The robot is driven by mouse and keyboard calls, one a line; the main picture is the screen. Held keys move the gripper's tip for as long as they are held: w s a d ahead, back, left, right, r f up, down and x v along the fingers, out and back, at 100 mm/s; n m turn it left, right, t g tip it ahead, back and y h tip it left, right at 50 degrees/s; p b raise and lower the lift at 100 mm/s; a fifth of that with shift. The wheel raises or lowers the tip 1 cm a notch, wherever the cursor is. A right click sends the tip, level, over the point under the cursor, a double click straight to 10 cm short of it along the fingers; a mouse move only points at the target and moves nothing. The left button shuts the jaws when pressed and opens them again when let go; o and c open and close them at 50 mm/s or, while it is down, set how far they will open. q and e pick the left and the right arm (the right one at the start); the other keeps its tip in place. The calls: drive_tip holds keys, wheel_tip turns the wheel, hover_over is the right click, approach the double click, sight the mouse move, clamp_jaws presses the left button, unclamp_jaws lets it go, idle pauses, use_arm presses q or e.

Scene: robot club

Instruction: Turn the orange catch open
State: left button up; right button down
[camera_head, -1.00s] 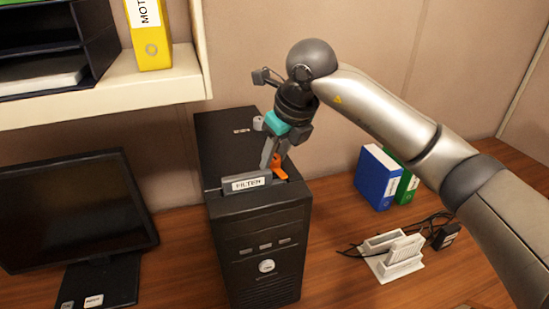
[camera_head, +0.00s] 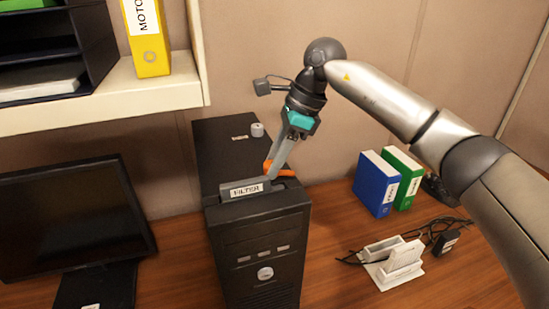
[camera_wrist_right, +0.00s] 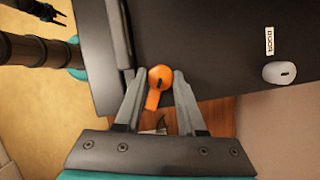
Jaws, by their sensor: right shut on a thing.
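The orange catch (camera_head: 268,166) sits on top of the black computer tower, behind the grey filter cover (camera_head: 230,207) labelled FILTER. My right gripper (camera_head: 272,176) reaches down to it from above right, partly hiding it. In the right wrist view, the catch's round head (camera_wrist_right: 160,76) and short tab lie between the two grey fingers of my right gripper (camera_wrist_right: 158,80). The tab points back toward the palm, slightly left. The gripper is shut on the catch, though its exact contact is hard to see.
The black tower (camera_head: 262,240) stands on the wooden desk, with a small grey knob (camera_head: 257,130) on its top. A monitor (camera_head: 75,215) is left. Blue (camera_head: 377,184) and green (camera_head: 404,178) binders and a white device (camera_head: 395,263) with cables are right. A shelf (camera_head: 100,98) overhangs the left.

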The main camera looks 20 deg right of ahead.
drive_tip(key=n+g, duration=0.1)
drive_tip(key=n, duration=0.1)
drive_tip(key=n+p, duration=0.1)
drive_tip(key=n, duration=0.1)
drive_tip(key=shift+w+n+g, duration=0.15)
drive_tip(key=shift+n+g, duration=0.25)
idle(0.4)
drive_tip(key=c, duration=0.5)
unclamp_jaws()
drive_tip(key=p+v, duration=0.1)
drive_tip(key=v, duration=1.4)
drive_tip(key=shift+w+d, duration=0.1)
